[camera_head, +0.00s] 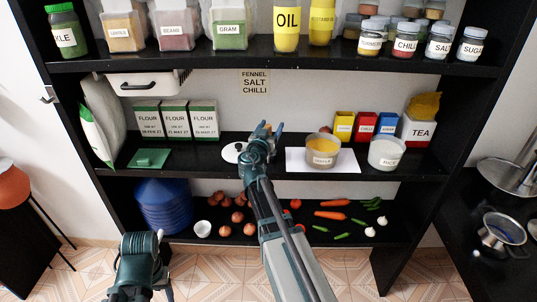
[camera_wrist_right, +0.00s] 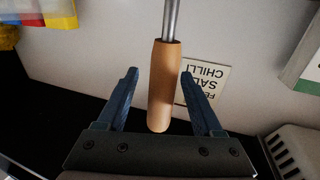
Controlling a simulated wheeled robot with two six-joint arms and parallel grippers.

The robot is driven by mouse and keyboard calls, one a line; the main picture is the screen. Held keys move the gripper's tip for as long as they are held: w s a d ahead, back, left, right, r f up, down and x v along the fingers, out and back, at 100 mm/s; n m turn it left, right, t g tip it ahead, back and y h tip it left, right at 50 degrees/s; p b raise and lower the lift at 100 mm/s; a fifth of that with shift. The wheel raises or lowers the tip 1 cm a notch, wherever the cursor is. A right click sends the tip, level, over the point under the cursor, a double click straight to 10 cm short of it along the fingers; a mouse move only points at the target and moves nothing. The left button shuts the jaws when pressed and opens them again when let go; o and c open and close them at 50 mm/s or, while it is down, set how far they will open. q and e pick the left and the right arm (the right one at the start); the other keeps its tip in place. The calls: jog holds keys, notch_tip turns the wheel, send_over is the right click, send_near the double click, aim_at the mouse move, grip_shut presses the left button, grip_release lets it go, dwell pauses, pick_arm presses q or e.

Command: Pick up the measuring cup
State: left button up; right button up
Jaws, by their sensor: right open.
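My right gripper (camera_head: 272,128) is over the middle shelf, in front of the back wall. In the right wrist view its two blue fingers (camera_wrist_right: 159,74) are open. A wooden handle (camera_wrist_right: 163,90) with a metal rod (camera_wrist_right: 171,18) shows between the fingers, with gaps on both sides. The handle may belong to the measuring cup; no cup part shows in the wrist view. In the head view I cannot make out the handle behind my gripper and arm. Part of my left arm shows at the lower left, but its fingers are not visible.
The middle shelf (camera_head: 215,168) holds flour boxes (camera_head: 176,121), a white round item (camera_head: 232,152), an orange-filled bowl (camera_head: 322,148), a white bowl (camera_head: 386,153) and a tea container (camera_head: 417,129). A label (camera_head: 254,82) is on the back wall. Jars line the shelf above.

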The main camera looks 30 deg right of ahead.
jog(key=shift+c, duration=0.3)
grip_shut()
jog(key=shift+r, duration=0.1)
